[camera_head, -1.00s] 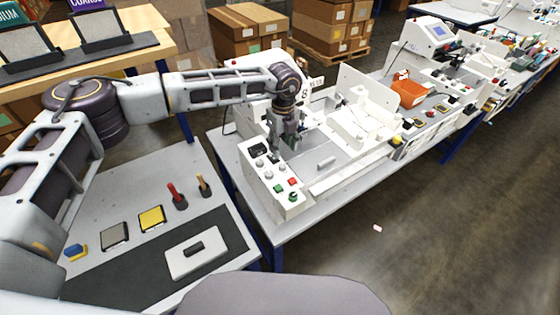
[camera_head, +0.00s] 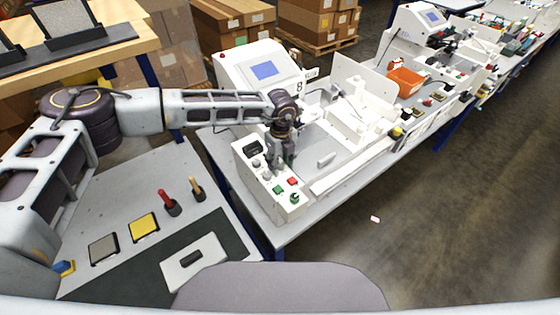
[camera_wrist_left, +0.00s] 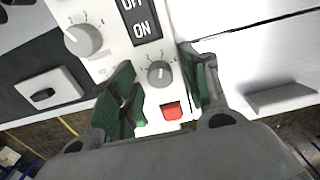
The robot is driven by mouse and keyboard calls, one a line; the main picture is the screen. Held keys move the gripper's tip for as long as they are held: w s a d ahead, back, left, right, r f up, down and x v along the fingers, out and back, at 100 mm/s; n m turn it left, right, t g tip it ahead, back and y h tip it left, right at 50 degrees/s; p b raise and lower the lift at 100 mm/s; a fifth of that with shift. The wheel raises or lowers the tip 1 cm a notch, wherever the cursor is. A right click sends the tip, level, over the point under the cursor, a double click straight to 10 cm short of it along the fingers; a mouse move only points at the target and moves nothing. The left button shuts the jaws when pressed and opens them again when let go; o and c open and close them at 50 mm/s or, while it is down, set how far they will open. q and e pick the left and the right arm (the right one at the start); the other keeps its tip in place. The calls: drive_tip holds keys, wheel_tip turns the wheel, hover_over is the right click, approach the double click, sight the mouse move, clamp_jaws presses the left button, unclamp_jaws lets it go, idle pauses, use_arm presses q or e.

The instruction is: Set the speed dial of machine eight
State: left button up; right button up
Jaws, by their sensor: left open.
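Machine eight (camera_head: 262,185) is white, with an "8" by its screen and a control panel at its near left end. My left gripper (camera_head: 281,160) points down over this panel. In the wrist view, a small grey dial (camera_wrist_left: 160,73) with a numbered scale sits between the open green-padded fingers of my left gripper (camera_wrist_left: 160,84); I see no clear contact. A larger grey dial (camera_wrist_left: 83,40) lies left of the fingers. The labels naming the dials are not readable, so I cannot tell which is the speed dial. My right gripper is out of view.
A red button (camera_wrist_left: 172,111) sits close to the small dial, and an ON/OFF switch (camera_wrist_left: 140,25) beyond it. The screen (camera_head: 264,70) stands behind my arm. A side table (camera_head: 75,222) with pads and two upright handles is at left.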

use_arm(q)
drive_tip(key=shift+c, duration=0.5)
clamp_jaws()
